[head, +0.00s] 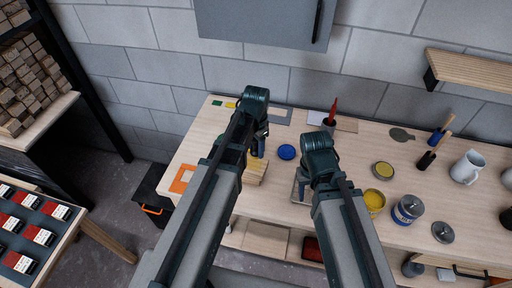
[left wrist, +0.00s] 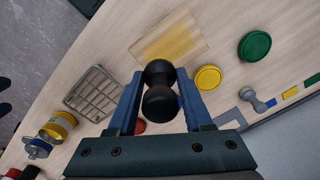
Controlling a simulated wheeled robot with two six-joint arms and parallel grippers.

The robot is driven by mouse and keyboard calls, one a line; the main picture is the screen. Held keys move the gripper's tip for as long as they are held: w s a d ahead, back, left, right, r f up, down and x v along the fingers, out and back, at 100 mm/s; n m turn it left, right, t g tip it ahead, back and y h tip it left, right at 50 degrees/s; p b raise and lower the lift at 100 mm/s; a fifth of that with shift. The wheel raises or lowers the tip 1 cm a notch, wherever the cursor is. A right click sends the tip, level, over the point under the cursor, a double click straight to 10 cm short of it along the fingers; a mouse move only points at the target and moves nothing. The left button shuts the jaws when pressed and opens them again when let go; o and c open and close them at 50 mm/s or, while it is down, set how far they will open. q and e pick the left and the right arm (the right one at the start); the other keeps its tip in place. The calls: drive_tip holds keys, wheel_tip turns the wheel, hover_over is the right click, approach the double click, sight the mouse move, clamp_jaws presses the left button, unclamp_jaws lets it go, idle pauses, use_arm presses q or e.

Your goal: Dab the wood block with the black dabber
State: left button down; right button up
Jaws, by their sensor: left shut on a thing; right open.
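My left gripper (head: 258,146) is shut on the black dabber (left wrist: 160,92), which shows between the two fingers in the left wrist view. The dabber has two rounded black ends with a narrower waist. The wood block (head: 256,173) is pale and lies on the table below my left gripper, partly hidden by my arm. In the left wrist view the wood block (left wrist: 190,32) has a yellow patch on its face and lies beyond the dabber. I cannot tell whether they touch. My right gripper (head: 306,178) is open, over the table right of the block; its fingers are mostly hidden.
A blue disc (head: 286,152) lies right of the block. A wire-grid tray (left wrist: 92,95), a yellow disc (left wrist: 208,78), a green disc (left wrist: 254,46) and a grey dabber (left wrist: 254,100) lie around. Open yellow paint (head: 374,200), tins and a white jug (head: 467,168) stand on the right.

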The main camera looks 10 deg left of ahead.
sight(256, 142)
use_arm(q)
drive_tip(key=shift+r+p, duration=1.5)
drive_tip(key=shift+r, duration=0.05)
drive_tip(key=shift+f, duration=0.1)
